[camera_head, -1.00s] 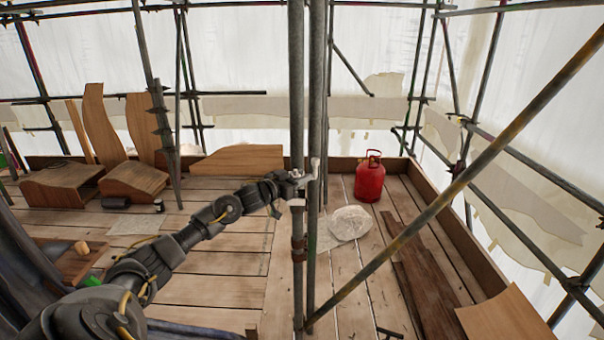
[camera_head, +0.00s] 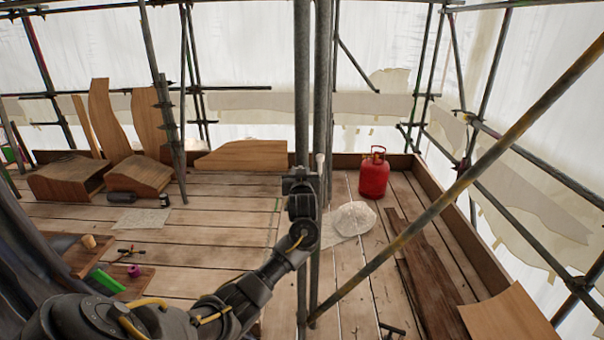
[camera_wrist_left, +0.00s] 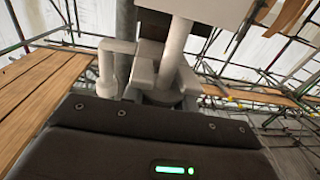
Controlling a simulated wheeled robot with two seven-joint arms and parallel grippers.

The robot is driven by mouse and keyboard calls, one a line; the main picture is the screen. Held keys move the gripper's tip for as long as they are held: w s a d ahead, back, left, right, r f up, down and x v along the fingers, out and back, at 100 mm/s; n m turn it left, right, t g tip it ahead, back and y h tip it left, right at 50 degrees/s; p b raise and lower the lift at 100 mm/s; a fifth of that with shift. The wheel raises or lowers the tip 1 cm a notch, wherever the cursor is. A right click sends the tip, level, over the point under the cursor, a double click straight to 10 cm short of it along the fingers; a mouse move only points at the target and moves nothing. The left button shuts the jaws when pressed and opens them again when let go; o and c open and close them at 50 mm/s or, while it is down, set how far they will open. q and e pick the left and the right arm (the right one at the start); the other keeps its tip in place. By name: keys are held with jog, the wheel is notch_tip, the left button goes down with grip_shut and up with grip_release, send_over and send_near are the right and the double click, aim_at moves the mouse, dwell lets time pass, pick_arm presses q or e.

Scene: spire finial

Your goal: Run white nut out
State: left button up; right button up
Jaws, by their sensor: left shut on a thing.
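My left gripper (camera_head: 303,180) is at the paired upright tubes in the middle of the head view, seen from behind along its arm. White metal (camera_head: 320,162) shows just right of it, against the tubes. In the left wrist view, a pale post (camera_wrist_left: 176,50) rises from between the jaws, with a pale side arm (camera_wrist_left: 106,72) at its left. The left jaws are shut on this pale fitting, which I take for the white nut. The nut's thread and faces are hidden. My right gripper is not in view.
Upright scaffold tubes (camera_head: 325,90) stand right at the gripper, and a diagonal brace (camera_head: 440,203) crosses on the right. Wooden pieces (camera_head: 68,180) stand at left.

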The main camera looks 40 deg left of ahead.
pick_arm(q)
jog(key=shift+r+n+g+y, duration=0.1)
jog(key=shift+n+g+y, duration=0.5)
jog(key=shift+g+y, duration=0.1)
jog(key=shift+a+n+g+y, duration=0.1)
jog(key=shift+n+g+y, duration=0.2)
jog(key=o, duration=1)
jog(key=shift+c, duration=0.2)
jog(key=shift+s, duration=0.1)
jog(key=b+v, duration=0.2)
jog(key=v, duration=0.8)
jog(key=shift+s+d, duration=0.25)
jog(key=shift+d, duration=0.05)
